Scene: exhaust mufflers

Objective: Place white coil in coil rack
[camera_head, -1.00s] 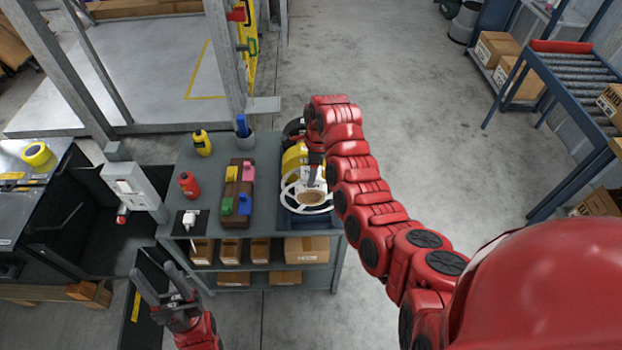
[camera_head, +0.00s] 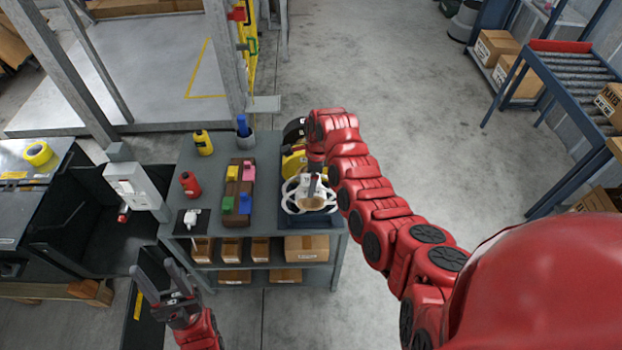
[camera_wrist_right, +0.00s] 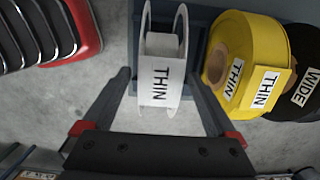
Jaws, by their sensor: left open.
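The white coil (camera_head: 295,199) is at the front end of the blue coil rack (camera_head: 308,219), in line with a yellow coil (camera_head: 292,163) and a black coil (camera_head: 294,129). In the right wrist view the white coil (camera_wrist_right: 161,85), labelled THIN, lies between the spread fingers of my right gripper (camera_wrist_right: 160,75), with gaps on both sides. Whether it is fully seated in the rack I cannot tell. My left gripper (camera_head: 152,268) is open and empty, in front of the bench.
The grey bench (camera_head: 264,170) also holds a block of coloured pieces (camera_head: 238,190), a red bottle (camera_head: 190,184), a yellow bottle (camera_head: 203,143) and a cup (camera_head: 246,139). Cartons (camera_head: 306,247) fill the shelves below.

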